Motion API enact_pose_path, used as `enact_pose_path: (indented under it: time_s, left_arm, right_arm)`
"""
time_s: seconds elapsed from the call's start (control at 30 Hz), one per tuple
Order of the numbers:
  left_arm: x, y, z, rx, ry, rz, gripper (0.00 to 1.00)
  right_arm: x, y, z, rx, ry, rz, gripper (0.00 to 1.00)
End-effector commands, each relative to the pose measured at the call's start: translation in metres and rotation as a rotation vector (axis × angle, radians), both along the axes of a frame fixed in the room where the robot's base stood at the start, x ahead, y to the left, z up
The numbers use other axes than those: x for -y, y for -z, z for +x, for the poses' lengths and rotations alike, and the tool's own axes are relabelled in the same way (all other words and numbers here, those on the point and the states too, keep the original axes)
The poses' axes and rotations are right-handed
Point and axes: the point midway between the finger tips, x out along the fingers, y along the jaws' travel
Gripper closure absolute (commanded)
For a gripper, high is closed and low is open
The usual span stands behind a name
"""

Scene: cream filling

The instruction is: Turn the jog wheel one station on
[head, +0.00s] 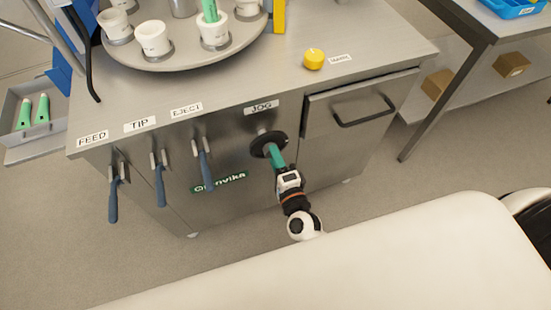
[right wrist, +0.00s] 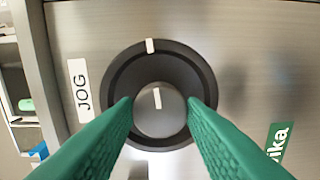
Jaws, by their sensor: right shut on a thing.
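The jog wheel (head: 265,143) is a black disc on the cabinet front, just under the JOG label (head: 262,107). In the right wrist view the wheel (right wrist: 122,72) has a dark rim and a grey round hub (right wrist: 158,122). A white mark shows on the rim and another on the hub, both toward the top of that view. My right gripper (head: 273,153) reaches the wheel from the front. Its green fingers (right wrist: 160,115) are shut on the hub, one on each side. My left gripper is not in view.
Levers hang under the FEED (head: 92,139), TIP and EJECT labels, left of the wheel. A drawer (head: 362,109) with a bar handle is to its right. On top are a round turntable (head: 185,59) with several white cups and a yellow button (head: 313,59).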

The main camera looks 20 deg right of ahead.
Motion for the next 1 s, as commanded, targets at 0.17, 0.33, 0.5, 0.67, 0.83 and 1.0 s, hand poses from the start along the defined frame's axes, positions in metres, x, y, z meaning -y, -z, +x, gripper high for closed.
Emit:
enact_pose_path:
  time_s: [0.17, 0.33, 0.5, 0.67, 0.83, 1.0]
  left_arm:
    - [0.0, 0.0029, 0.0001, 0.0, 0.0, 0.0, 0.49]
    - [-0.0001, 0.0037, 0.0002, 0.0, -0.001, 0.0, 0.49]
    - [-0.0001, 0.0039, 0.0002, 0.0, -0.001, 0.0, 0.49]
    - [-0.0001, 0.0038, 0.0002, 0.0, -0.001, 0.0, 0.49]
    - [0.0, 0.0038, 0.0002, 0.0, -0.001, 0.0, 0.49]
    - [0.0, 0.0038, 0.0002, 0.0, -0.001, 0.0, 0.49]
  right_arm:
    - [0.001, 0.0012, -0.0002, -0.003, 0.001, 0.076, 0.86]
    - [0.0011, 0.0009, -0.0002, -0.004, 0.001, 0.116, 0.86]
    - [0.0011, 0.0007, -0.0003, -0.005, 0.001, 0.13, 0.86]
    - [0.001, 0.0007, -0.0003, -0.006, 0.001, 0.131, 0.86]
    - [0.0011, 0.0008, -0.0003, -0.006, 0.001, 0.13, 0.86]
    - [0.0008, 0.0007, -0.0003, -0.006, 0.0, 0.13, 0.41]
